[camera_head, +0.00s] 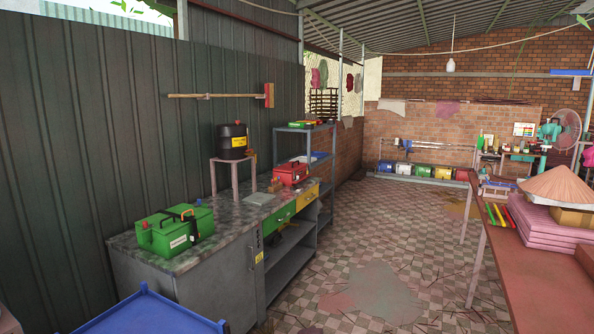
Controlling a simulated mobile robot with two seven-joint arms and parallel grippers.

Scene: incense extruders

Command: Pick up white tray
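I see no plainly white tray. A small flat pale grey piece (259,198) lies on the stained workbench top (225,213), between the green boxes and the red box; I cannot tell if it is a tray. Neither of my grippers is in view.
Green boxes (172,232), a black drum (232,141) on a stand and a red box (291,173) occupy the bench. A blue tray-like surface (150,312) is at the bottom left. A red-brown table (540,285) with pink stacks (545,232) stands right. The tiled floor (400,240) between is open.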

